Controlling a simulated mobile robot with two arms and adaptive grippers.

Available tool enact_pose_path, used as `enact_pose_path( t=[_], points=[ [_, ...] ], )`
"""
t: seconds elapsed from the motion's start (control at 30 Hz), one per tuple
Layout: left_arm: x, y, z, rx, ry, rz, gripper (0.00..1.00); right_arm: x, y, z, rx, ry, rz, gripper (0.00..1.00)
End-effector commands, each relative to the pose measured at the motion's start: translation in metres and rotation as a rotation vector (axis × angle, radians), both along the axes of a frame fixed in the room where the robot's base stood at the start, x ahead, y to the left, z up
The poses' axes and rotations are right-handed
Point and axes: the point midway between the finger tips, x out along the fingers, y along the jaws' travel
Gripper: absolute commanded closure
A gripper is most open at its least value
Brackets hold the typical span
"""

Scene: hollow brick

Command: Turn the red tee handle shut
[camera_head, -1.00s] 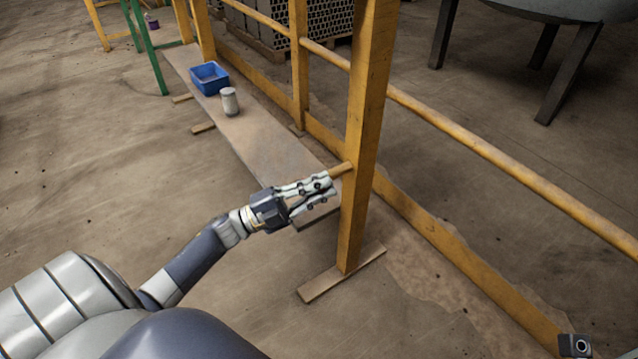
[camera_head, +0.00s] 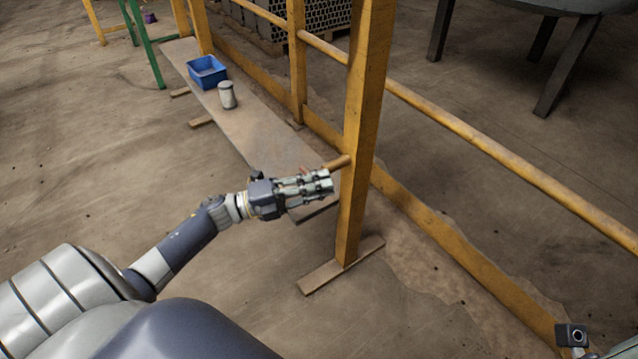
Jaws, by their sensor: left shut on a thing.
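My left gripper (camera_head: 322,183) reaches in from the left, beside the thick yellow post (camera_head: 362,130). Its fingers are closed together on something they mostly cover. A small reddish bit, which looks like part of the red tee handle (camera_head: 306,170), shows just above the fingers. The rest of the handle is hidden, so its angle cannot be told. A short yellow pipe stub (camera_head: 338,162) sticks out of the post just above the fingertips. Only a small grey part of my right arm shows at the bottom right corner; its fingers are out of view.
A long low plank (camera_head: 235,125) runs back along the yellow railing (camera_head: 500,165), carrying a blue bin (camera_head: 207,72) and a pale lidded jar (camera_head: 227,96). The post's wooden foot (camera_head: 340,266) lies on the floor.

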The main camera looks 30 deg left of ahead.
Motion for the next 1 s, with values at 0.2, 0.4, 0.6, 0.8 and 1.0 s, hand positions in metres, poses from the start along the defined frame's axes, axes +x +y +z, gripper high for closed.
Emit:
enact_pose_path(
  t=[0.2,0.4,0.6,0.8,1.0],
  points=[
    [-0.001,0.000,-0.002,0.005,0.003,-0.001,1.00,0.000,0.000,0.000,0.000,0.000,0.000,1.00],
    [-0.001,0.000,-0.002,0.003,0.003,-0.002,0.68,0.000,0.000,0.000,0.000,0.000,0.000,1.00],
    [0.000,0.000,-0.001,0.002,0.001,-0.001,0.68,0.000,0.000,0.000,0.000,-0.001,-0.001,1.00],
    [-0.010,0.011,-0.005,0.003,0.005,0.001,0.68,0.000,0.000,0.000,0.001,-0.002,-0.001,1.00],
    [-0.039,0.039,-0.012,0.003,0.006,0.001,0.68,0.000,0.000,0.000,0.000,-0.001,-0.001,1.00]
  ],
)
